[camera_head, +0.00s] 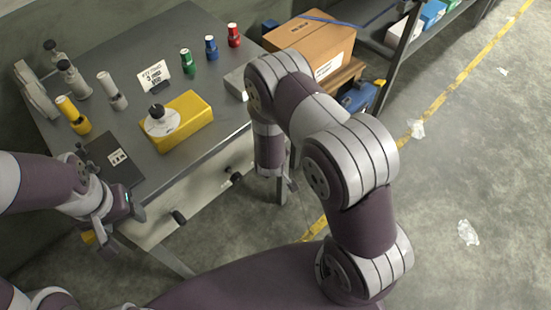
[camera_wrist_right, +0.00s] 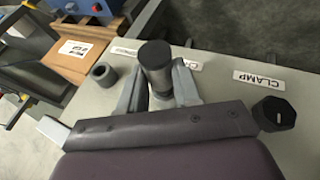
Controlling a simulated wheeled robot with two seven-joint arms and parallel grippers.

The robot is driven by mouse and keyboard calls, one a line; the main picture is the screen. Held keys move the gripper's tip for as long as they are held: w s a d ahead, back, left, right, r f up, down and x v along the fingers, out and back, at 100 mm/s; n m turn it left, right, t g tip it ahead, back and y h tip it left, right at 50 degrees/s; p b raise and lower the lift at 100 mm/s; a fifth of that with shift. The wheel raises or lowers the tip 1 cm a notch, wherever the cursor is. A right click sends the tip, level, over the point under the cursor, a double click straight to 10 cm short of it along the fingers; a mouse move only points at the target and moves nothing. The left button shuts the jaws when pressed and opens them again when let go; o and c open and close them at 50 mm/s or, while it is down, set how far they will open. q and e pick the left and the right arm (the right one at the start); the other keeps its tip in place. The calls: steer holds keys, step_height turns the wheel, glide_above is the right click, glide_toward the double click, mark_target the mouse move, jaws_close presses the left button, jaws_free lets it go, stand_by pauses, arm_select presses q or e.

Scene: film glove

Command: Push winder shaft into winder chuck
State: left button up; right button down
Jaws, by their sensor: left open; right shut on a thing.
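In the right wrist view my right gripper (camera_wrist_right: 160,92) is shut on a dark upright cylinder (camera_wrist_right: 156,56), which looks like the winder shaft. Its lower end is hidden by the fingers, so I cannot tell whether it sits in a chuck. A short dark hollow ring (camera_wrist_right: 103,75) stands on the pale panel to its left, apart from the gripper. My left gripper (camera_head: 120,211) is open beside the bench's front left edge, apart from the shaft.
A dark knob (camera_wrist_right: 273,113) stands by the CLAMP label (camera_wrist_right: 263,79). The bench (camera_head: 110,45) holds a yellow box (camera_head: 190,127), a small sign (camera_head: 155,74) and several bottles along the back. A cardboard box (camera_head: 310,45) stands at the right. Open floor lies further right.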

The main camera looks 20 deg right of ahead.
steer(key=shift+w+a, duration=0.25)
steer(key=shift+w, duration=0.35)
steer(key=c, duration=0.8)
jaws_free()
steer(key=shift+c, duration=0.2)
steer(key=shift+o, duration=0.6)
steer(key=p+v, duration=0.1)
steer(key=v, duration=1.1)
steer(key=shift+r+p, duration=0.25)
steer(key=shift+p, duration=0.1)
steer(key=shift+s+a, duration=0.1)
